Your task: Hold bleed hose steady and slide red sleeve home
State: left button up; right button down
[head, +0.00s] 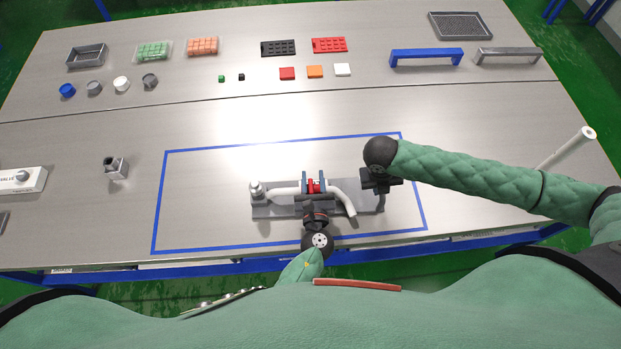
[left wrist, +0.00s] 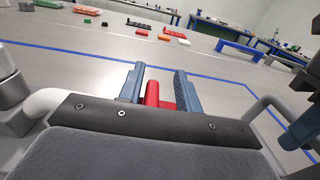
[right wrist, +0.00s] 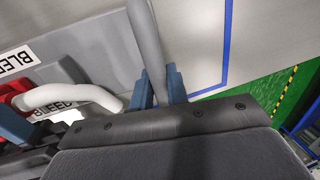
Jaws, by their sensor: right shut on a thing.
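The white bleed hose (head: 342,197) runs from a metal fitting (head: 257,190) on a grey base plate (head: 272,211) and bends down at its right end. The red sleeve (head: 313,186) sits around the hose near the middle; it also shows in the left wrist view (left wrist: 153,94). My left gripper (head: 313,181) has its blue fingers either side of the sleeve, with a small gap visible. My right gripper (right wrist: 161,88) is shut on a grey rod (right wrist: 147,40) at the plate's right side. The white hose end (right wrist: 113,103) lies apart from those fingers.
A blue tape outline (head: 160,200) surrounds the fixture. A small metal block (head: 116,168) and a white valve box (head: 22,180) stand left. Trays, caps, blocks and two handles (head: 426,56) line the back. The table between is clear.

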pick_arm(q)
jog(key=shift+a, duration=0.1)
jog(key=shift+s, duration=0.5)
pick_arm(e)
jog(key=shift+d, duration=0.1)
pick_arm(q)
jog(key=s, duration=1.1)
jog(key=shift+a, duration=0.2)
pick_arm(e)
jog(key=c, duration=1.3)
grip_release()
